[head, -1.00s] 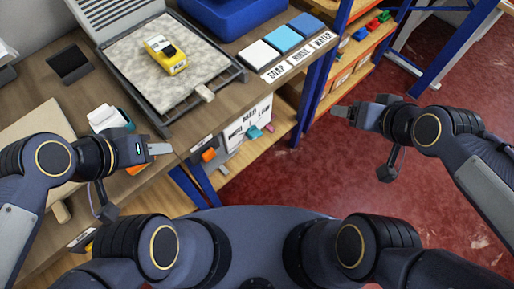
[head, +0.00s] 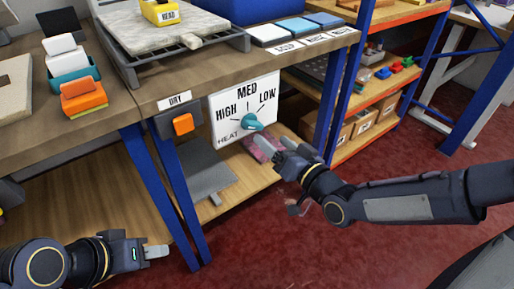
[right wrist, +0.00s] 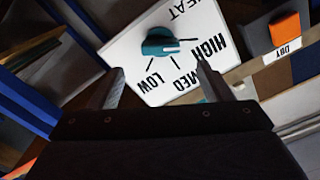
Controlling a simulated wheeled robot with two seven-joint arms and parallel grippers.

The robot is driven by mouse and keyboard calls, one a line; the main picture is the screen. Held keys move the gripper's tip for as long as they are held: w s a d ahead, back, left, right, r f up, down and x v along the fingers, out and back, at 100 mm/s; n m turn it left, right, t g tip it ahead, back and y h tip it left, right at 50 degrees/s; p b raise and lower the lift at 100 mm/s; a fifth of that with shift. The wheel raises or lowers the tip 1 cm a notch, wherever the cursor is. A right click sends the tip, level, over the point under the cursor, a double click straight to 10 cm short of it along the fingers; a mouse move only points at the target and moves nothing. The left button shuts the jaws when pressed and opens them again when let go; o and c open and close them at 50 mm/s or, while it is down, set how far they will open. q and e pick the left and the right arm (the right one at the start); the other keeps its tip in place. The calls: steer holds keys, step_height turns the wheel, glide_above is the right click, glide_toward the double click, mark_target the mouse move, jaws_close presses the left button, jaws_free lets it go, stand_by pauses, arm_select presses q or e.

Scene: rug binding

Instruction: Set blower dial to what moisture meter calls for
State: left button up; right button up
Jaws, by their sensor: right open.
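The teal blower dial (head: 253,122) sits on a white panel (head: 228,130) marked HIGH, MED, LOW and HEAT, below the bench top. In the right wrist view the dial (right wrist: 158,42) is ahead of and between my spread fingers; its pointer setting is hard to tell. My right gripper (head: 277,146) is open and empty, just right of and below the dial, and apart from it. The yellow moisture meter (head: 160,14) lies on the grey slab at the top edge; its reading is cut off. My left gripper (head: 155,252) is low at the left, away from the panel.
An orange button (head: 183,124) under a DRY label is left of the panel. A bench leg (head: 165,190) stands left of it, and a blue shelf post (head: 345,90) to the right. A wooden lower shelf (head: 235,180) runs below. Red floor is open at the right.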

mark_target(257, 127)
steer(key=b+x, duration=0.1)
steer(key=x, duration=0.6)
steer(key=shift+w+a, duration=0.25)
steer(key=shift+c, duration=0.4)
steer(key=c, duration=0.9)
